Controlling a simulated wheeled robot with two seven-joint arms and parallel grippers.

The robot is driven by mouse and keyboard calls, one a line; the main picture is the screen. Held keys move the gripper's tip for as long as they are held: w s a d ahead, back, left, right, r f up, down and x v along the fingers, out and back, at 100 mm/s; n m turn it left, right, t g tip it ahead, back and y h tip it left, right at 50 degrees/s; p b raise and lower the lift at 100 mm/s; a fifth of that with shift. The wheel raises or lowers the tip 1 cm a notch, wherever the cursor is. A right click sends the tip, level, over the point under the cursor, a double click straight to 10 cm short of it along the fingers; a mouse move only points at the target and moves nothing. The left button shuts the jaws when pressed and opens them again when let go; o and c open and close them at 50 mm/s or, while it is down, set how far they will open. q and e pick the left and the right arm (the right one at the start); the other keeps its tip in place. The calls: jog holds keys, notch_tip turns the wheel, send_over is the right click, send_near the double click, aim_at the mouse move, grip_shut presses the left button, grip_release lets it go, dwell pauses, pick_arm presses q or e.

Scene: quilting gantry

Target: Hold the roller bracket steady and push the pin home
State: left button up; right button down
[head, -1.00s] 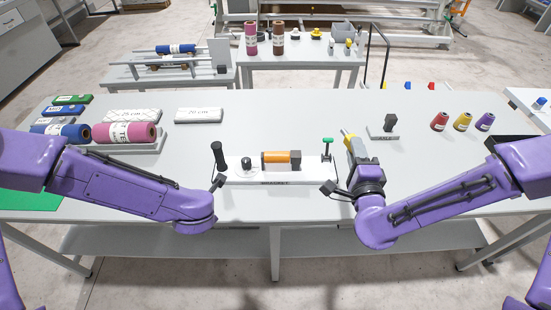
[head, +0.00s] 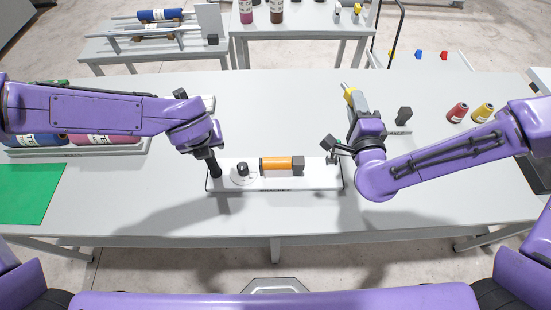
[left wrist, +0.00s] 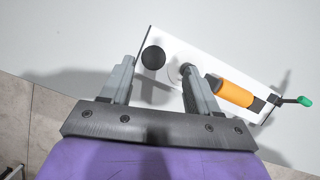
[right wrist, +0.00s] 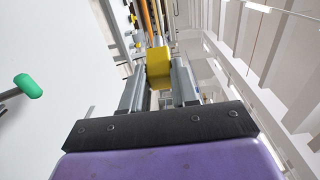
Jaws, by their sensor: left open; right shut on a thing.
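The roller bracket is a white board (head: 275,184) lying on the table, with an orange roller (head: 275,164) and a white disc with a dark knob (head: 242,169). Its black upright handle (head: 215,169) stands at the left end. My left gripper (head: 212,150) is open over this handle; in the left wrist view the round handle top (left wrist: 153,57) lies between the fingers, apparently ungripped. A green-ended lever, perhaps the pin, shows in the left wrist view (left wrist: 304,100) and right wrist view (right wrist: 28,86). My right gripper (head: 354,104) is shut on a yellow tool (right wrist: 158,68) with a grey tip, beyond the bracket.
A dark block (head: 404,114) on a grey base stands right of my right gripper, with a red cone (head: 457,113) and a yellow cone (head: 482,112) farther right. A green mat (head: 30,192) lies at the left. The table in front of the bracket is clear.

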aim_at(208, 161)
pick_arm(q)
jog(key=f, duration=0.1)
jog(key=f+b, duration=0.1)
jog(key=f, duration=0.1)
jog(key=s+a+f, duration=0.1)
jog(key=f, duration=0.1)
jog(key=shift+b, duration=0.4)
jog(key=w+f+b, duration=0.1)
jog(key=f, duration=0.1)
jog(key=w+f+b, duration=0.1)
jog(key=w+f, duration=0.1)
jog(key=shift+w+a+f, duration=0.15)
jog(key=shift+w+f, duration=0.15)
jog(key=shift+w+f+b, duration=0.1)
jog(key=shift+f+b, duration=0.15)
jog(key=shift+b, duration=0.2)
jog(key=shift+s+r, duration=0.15)
jog(key=shift+s, duration=0.25)
jog(key=shift+w, duration=0.1)
pick_arm(e)
jog(key=f, duration=0.1)
jog(key=s+f, duration=0.1)
jog(key=f, duration=0.2)
jog(key=shift+s+a+f, duration=0.1)
jog(key=shift+s+a, duration=0.05)
jog(key=shift+s, duration=0.25)
